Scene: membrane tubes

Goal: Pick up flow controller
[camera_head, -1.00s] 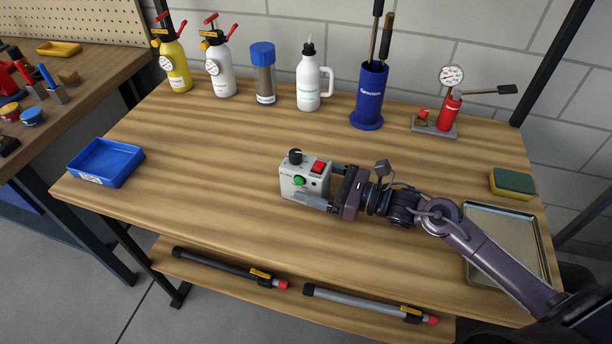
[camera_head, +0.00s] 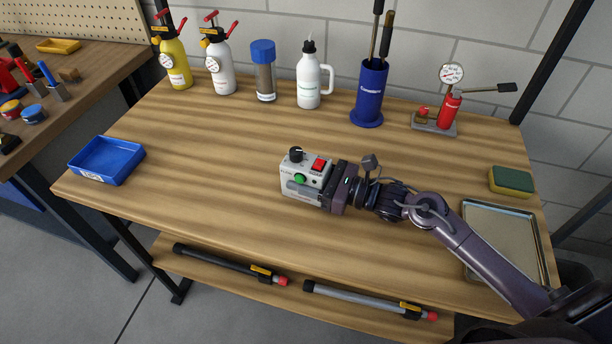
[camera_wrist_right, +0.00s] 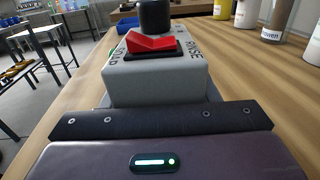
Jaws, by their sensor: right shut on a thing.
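The flow controller (camera_head: 305,176) is a small light grey box with a black knob, a red rocker switch and a green button. It is at the middle of the wooden table in the head view. My right gripper (camera_head: 310,183) reaches it from the right and is shut on it, with a finger along its front side. In the right wrist view the flow controller (camera_wrist_right: 156,78) fills the space in front of the gripper, with the red switch and black knob showing. I cannot tell whether it touches the table. My left gripper is not in view.
A blue tray (camera_head: 107,161) lies at the table's left. Spray bottles, a white bottle (camera_head: 309,80), a blue holder (camera_head: 369,92) and a red gauge pump (camera_head: 449,108) line the back. A sponge (camera_head: 511,181) and metal tray (camera_head: 500,214) are at right. The table's left middle is clear.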

